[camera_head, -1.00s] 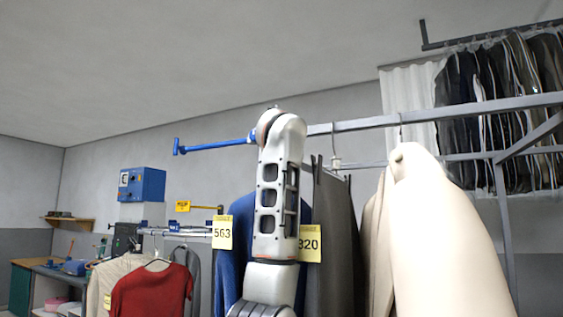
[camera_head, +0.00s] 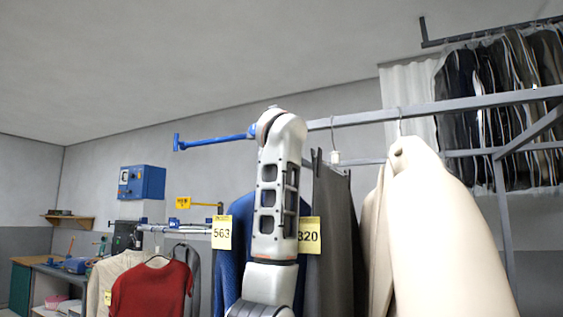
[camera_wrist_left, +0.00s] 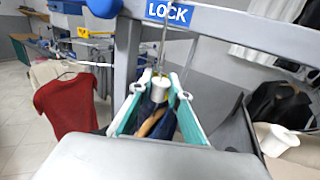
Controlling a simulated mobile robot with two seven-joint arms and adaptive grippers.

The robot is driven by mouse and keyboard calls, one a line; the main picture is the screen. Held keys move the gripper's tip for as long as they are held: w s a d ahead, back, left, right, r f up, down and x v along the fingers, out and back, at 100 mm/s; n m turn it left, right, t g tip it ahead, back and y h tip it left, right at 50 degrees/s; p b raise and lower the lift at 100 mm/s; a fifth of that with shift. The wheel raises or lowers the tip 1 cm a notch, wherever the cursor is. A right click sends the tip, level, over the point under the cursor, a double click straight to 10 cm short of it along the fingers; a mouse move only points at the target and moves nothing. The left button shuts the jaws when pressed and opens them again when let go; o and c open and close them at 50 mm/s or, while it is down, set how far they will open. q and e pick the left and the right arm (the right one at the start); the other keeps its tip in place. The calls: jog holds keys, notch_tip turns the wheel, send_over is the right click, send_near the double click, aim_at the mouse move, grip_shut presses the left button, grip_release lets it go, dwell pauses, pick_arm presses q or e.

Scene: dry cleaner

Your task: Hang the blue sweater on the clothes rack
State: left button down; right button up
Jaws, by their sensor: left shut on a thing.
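The blue sweater (camera_head: 235,240) hangs behind my left forearm in the head view, with a strip showing on each side. In the left wrist view my left gripper (camera_wrist_left: 161,89) is shut on the white neck of the sweater's hanger, between teal finger pads. The brown hanger (camera_wrist_left: 151,121) and dark blue cloth show between the fingers. A thin metal hook rises from the neck in front of the grey clothes rack rail (camera_head: 365,119). The hook's top is cut off, so I cannot tell whether it rests on the rail. My right gripper is not in view.
A grey garment (camera_head: 332,235) and cream coats (camera_head: 435,230) hang right of the sweater. Yellow tags 563 (camera_head: 222,232) and 320 (camera_head: 309,235) flank my arm. The rail's blue end (camera_head: 212,142) juts left. A red sweater (camera_head: 152,290) hangs farther back on the left.

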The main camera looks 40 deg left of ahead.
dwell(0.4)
pick_arm(q)
jog(key=c, duration=1.8)
grip_release()
jog(key=shift+f, duration=0.15)
jog(key=v, duration=1.2)
jog(key=shift+d, duration=0.1)
